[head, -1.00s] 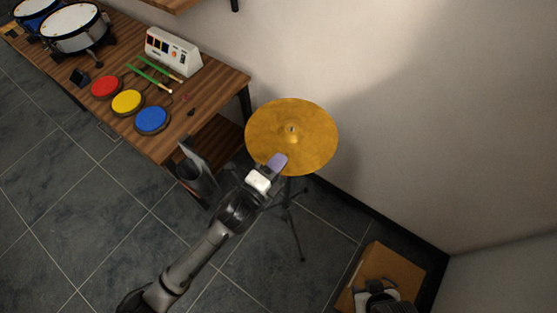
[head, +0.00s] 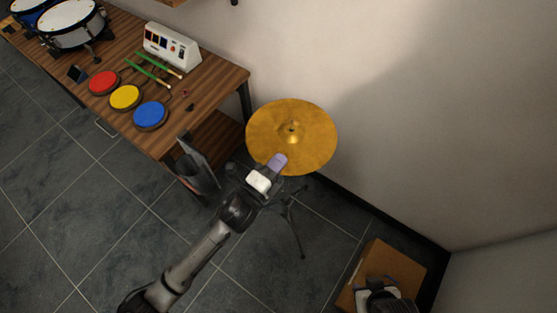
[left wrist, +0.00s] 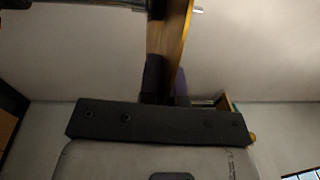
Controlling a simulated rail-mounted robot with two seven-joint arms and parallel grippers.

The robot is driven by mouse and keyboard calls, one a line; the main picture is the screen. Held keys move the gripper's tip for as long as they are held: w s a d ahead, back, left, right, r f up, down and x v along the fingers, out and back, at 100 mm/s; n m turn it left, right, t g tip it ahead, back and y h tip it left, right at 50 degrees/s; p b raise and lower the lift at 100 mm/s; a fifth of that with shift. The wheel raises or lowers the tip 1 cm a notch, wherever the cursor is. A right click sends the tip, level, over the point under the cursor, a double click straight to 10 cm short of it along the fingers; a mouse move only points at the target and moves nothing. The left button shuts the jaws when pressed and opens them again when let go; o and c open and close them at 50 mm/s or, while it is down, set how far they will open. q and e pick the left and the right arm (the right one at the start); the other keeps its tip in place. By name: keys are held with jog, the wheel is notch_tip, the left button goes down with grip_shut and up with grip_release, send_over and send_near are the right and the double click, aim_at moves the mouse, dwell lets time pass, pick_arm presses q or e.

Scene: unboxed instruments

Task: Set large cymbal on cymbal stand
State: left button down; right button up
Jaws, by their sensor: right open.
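The large cymbal (head: 315,145) is a round golden disc, seen from above in the head view. It appears edge-on in the left wrist view (left wrist: 168,35). My left gripper (head: 277,163) is shut on its near rim, one finger on each side. The cymbal stand (head: 292,215) is below, its dark legs on the floor and its upper part hidden by the cymbal. In the left wrist view a dark rod lies left of the cymbal and a pale tip (left wrist: 198,9) sticks out right, seemingly through its centre. My right gripper (head: 377,290) is open and empty at the lower right.
A wooden table (head: 215,85) at the upper left holds drums (head: 70,25), red, yellow and blue pads (head: 151,115), green sticks (head: 150,68) and a white device (head: 172,47). A brown box (head: 395,262) stands by the wall at lower right. The wall is close behind the cymbal.

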pick_arm(q)
jog(key=c, duration=1.2)
grip_release()
jog(key=shift+c, duration=0.2)
jog(key=shift+f, duration=0.1)
jog(key=v, duration=1.3)
jog(key=shift+s+a+p, duration=0.2)
jog(key=shift+s+p, duration=0.1)
jog(key=shift+p, duration=0.1)
